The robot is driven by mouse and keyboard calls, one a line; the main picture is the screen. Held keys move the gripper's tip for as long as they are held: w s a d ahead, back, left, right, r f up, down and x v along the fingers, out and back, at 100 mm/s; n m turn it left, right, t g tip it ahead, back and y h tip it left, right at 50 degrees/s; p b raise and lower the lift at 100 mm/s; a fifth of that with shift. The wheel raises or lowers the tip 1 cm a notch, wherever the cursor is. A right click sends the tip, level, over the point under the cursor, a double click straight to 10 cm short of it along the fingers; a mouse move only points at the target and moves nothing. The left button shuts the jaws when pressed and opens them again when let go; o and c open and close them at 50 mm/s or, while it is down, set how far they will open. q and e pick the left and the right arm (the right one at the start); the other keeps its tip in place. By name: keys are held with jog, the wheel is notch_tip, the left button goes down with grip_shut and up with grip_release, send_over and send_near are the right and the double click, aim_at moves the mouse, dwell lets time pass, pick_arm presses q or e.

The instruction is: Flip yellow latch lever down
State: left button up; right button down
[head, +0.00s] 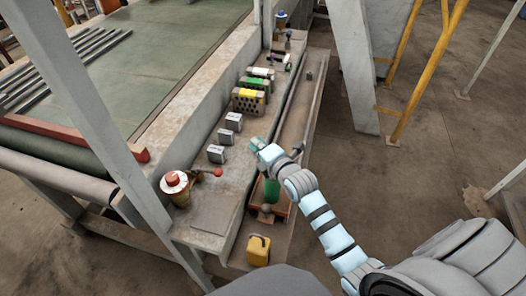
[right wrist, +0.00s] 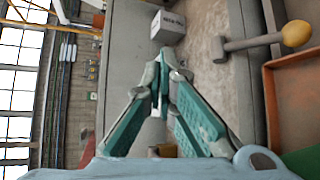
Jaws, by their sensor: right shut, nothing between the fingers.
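My right gripper (head: 258,146) is above the narrow ledge, near the grey boxes, and looks empty. In the right wrist view its teal fingers (right wrist: 163,75) meet at the tips. I cannot clearly make out a yellow latch lever. My left gripper is not in view.
Grey boxes (head: 216,154) and hollow bricks with a yellow top (head: 248,94), green and white stand along the ledge. An orange tray (head: 283,209) with a green item lies below my right arm. A yellow container (head: 258,250) stands in front.

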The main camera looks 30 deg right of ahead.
jog(key=v, duration=0.9)
jog(key=shift+s+a+r, duration=0.1)
jog(key=shift+s+r, duration=0.05)
jog(key=shift+s, duration=0.2)
